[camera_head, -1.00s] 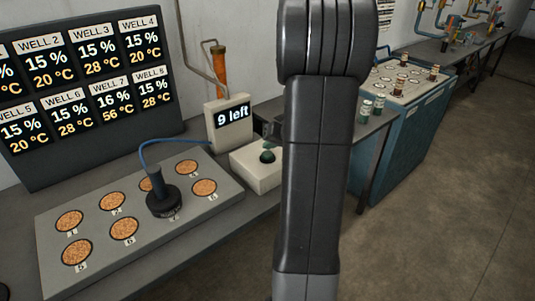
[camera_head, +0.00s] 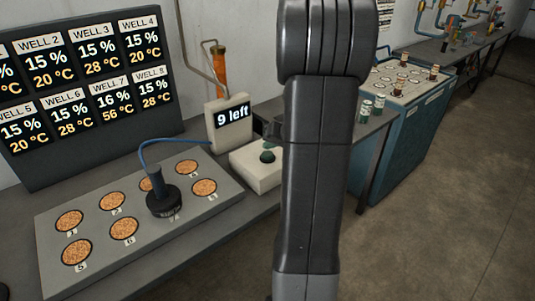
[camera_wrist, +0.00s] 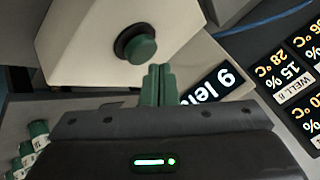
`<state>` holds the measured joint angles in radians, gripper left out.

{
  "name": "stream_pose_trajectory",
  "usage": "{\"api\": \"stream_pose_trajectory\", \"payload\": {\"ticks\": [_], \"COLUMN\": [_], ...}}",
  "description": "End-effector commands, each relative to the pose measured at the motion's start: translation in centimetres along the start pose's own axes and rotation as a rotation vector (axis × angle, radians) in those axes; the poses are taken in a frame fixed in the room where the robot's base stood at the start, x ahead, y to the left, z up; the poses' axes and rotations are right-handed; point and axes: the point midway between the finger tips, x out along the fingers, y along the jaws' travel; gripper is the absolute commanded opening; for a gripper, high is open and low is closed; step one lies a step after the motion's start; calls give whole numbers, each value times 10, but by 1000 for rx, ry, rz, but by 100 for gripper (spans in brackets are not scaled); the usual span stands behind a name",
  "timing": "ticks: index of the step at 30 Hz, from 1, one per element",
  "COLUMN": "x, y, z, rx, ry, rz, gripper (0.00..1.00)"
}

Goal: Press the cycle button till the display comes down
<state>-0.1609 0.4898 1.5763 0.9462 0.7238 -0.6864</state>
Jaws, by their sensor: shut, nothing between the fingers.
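The cycle button, a dark green knob (camera_head: 267,156), sits on a cream box on the bench. It also shows in the wrist view (camera_wrist: 136,45), just beyond my fingertips. The display (camera_head: 233,115) on the cream stand beside the box reads "9 left"; part of it shows in the wrist view (camera_wrist: 210,86). My gripper (camera_wrist: 158,70) is shut and empty, with its green fingertips close to the button and apart from it in the picture. In the head view the gripper (camera_head: 272,130) is small and partly hidden behind my arm.
A grey plate (camera_head: 105,262) with several filled wells and a black probe (camera_head: 164,200) on a blue cable lies left. A board of well readings (camera_head: 85,90) stands behind. Several small jars (camera_head: 372,107) and a blue cabinet (camera_head: 403,140) are right. The floor is clear.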

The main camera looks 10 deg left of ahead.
Motion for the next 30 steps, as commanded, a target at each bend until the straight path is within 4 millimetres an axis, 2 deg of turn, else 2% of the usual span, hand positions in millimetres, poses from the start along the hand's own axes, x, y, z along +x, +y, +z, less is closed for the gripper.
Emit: {"api": "stream_pose_trajectory", "payload": {"ticks": [9,30], "x": [6,8], "y": [4,6], "z": [5,6], "rx": [-1,0], "ry": [0,0], "rz": [-1,0], "gripper": [0,0]}}
